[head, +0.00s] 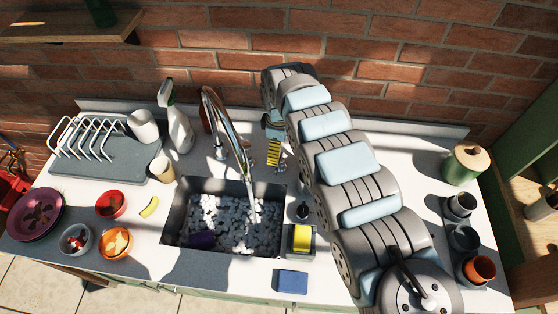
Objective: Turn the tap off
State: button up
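The chrome gooseneck tap (228,124) stands behind the sink, its spout arching over the basin. A pale stream appears to run from the spout into the sink (168,226), which is full of white foam. One small chrome handle (220,152) is at the left of the tap's base. Another small chrome fitting (283,163) is at the right, beside my gripper. My gripper (274,160) reaches down behind the sink's right rear corner, with a yellow-striped part facing the camera. Its fingertips are too small to tell whether they are open or touching the fitting.
A spray bottle (178,128) and dish rack (95,150) stand left of the tap. A yellow sponge (301,238) and dark bottle (303,211) are right of the sink. Bowls, pots and a green canister (464,168) line the sides.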

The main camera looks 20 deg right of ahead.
notch_tip(320, 180, down, 8)
jog(key=shift+r, duration=0.15)
dwell(0.4)
jog(key=c, duration=0.9)
